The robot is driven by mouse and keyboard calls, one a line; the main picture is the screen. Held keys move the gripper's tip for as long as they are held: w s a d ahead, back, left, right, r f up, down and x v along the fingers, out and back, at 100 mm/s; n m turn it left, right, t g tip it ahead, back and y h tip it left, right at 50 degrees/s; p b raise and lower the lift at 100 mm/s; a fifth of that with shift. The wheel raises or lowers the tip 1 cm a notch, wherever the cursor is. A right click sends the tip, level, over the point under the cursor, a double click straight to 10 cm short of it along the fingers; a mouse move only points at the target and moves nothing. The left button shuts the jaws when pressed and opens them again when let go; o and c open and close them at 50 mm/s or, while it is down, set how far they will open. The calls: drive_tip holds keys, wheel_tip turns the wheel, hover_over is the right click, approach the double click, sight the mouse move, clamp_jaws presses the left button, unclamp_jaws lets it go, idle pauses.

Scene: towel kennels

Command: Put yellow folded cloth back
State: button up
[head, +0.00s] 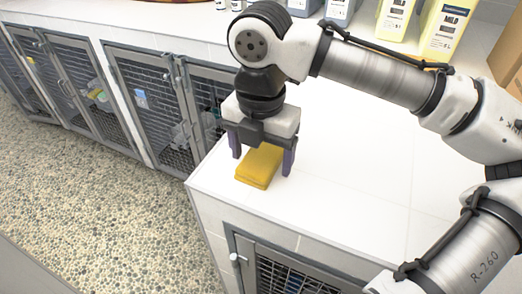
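The yellow folded cloth (258,167) lies on the white tiled counter (340,190), near its left front corner. My gripper (262,160) points down over the cloth, with one finger on each side of it. The fingers are spread wide, and a gap shows between the cloth and the right finger. The gap at the left finger is hard to judge.
Kennels with metal mesh doors (150,100) line the wall at left, some with items inside. Another mesh door (285,275) is below the counter front. The counter right of the cloth is clear.

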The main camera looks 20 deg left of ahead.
sight(261, 157)
wheel_tip(261, 157, up, 12)
drive_tip(key=shift+r, duration=0.2)
idle(0.5)
idle(0.4)
